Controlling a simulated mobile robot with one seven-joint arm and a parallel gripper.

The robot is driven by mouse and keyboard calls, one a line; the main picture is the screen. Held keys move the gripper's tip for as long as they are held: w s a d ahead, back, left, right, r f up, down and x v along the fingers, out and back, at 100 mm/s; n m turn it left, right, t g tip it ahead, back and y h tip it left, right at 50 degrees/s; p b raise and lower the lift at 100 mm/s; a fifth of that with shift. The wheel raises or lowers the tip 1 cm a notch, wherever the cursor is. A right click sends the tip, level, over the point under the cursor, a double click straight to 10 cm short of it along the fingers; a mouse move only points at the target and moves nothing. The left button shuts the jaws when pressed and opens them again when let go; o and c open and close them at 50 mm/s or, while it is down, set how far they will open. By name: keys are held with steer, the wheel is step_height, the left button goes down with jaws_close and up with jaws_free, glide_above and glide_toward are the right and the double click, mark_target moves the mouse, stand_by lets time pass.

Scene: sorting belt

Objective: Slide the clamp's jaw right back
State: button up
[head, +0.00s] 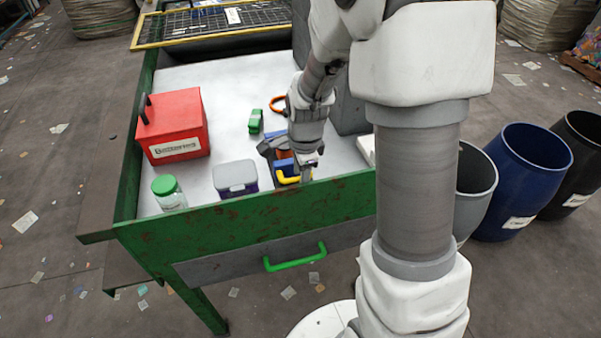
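A dark item with blue and yellow parts (287,178) lies on the white table top near its front edge, right by my gripper. It looks like the clamp, but my gripper covers much of it and I cannot make out its jaw. My gripper (308,165) points down over the right side of this item, close to it or touching it. The fingertips are too small and too hidden to show whether they are apart or closed.
The green-framed table (250,218) holds a red box (178,128), a green-lidded jar (170,192), a grey-lidded purple container (237,178), a green object (255,121) and an orange loop (279,102). Blue (520,180) and dark (574,160) bins stand right.

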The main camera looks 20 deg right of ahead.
steer(key=shift+r, duration=0.1)
steer(key=s+r+p, duration=0.2)
steer(key=s+r, duration=0.1)
steer(key=r, duration=1.4)
steer(key=s+r+n+t, duration=0.1)
steer(key=s+r+n, duration=0.2)
steer(key=s+n, duration=0.5)
steer(key=s+r+n+t, duration=0.2)
steer(key=s+r+n, duration=0.1)
steer(key=s+n, duration=0.4)
steer(key=a+n, duration=0.1)
steer(key=n, duration=0.1)
steer(key=shift+s+r+n+t, duration=0.25)
steer(key=shift+s+n+t, duration=0.05)
steer(key=shift+s+n, duration=0.1)
steer(key=shift+o, duration=0.2)
stand_by(0.4)
